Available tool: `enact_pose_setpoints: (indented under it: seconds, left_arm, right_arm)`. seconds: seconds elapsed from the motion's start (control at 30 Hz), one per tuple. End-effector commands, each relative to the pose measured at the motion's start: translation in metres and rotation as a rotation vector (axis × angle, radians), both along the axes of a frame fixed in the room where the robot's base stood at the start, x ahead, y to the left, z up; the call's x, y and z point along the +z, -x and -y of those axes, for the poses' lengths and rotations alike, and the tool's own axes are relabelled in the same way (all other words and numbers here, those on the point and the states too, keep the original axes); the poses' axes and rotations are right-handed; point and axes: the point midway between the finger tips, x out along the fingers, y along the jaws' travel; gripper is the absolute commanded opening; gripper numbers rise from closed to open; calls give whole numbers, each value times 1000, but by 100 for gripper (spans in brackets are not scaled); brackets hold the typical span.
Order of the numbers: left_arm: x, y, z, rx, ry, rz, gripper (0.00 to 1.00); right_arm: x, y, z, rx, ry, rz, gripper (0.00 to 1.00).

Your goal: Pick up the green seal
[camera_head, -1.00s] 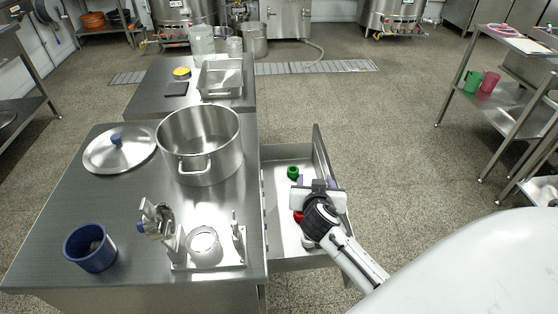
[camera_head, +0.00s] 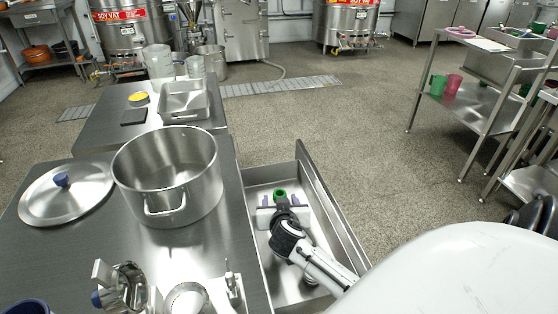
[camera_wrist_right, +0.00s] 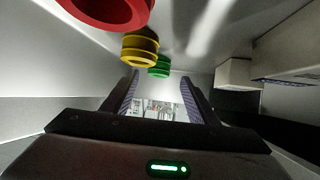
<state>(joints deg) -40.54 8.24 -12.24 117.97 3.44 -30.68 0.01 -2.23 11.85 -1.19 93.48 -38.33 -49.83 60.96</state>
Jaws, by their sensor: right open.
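The green seal (camera_head: 280,194) lies in the open drawer (camera_head: 303,152), toward its far end. My right gripper (camera_head: 280,201) is low in the drawer, just on the near side of the green seal, with its two purple fingers apart. In the right wrist view the green seal (camera_wrist_right: 159,67) shows past the open, empty fingers (camera_wrist_right: 160,88), close to the left finger's tip. A yellow seal (camera_wrist_right: 140,46) and a red seal (camera_wrist_right: 108,8) also show there, up and to the left. Whether the fingers flank the green seal is hard to tell. My left gripper is out of view.
The drawer's metal walls stand close around my right gripper. Left of the drawer is a steel table with a large pot (camera_head: 168,180), a lid (camera_head: 66,191) and a utensil stand (camera_head: 120,285). Pale blocks (camera_wrist_right: 236,73) show at the right in the right wrist view.

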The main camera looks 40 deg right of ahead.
Motion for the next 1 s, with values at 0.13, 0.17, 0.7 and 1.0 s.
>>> enact_pose_setpoints:
  seconds: [0.13,0.17,0.7,1.0]
  left_arm:
    - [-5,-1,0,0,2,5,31]
    - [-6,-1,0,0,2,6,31]
    - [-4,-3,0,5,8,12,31]
    - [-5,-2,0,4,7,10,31]
  right_arm:
    - [-14,-14,17,-2,4,0,53]
    - [-16,-17,18,-1,2,0,53]
    - [-22,-26,25,-1,0,-1,26]
    - [-22,-26,25,0,-1,-1,10]
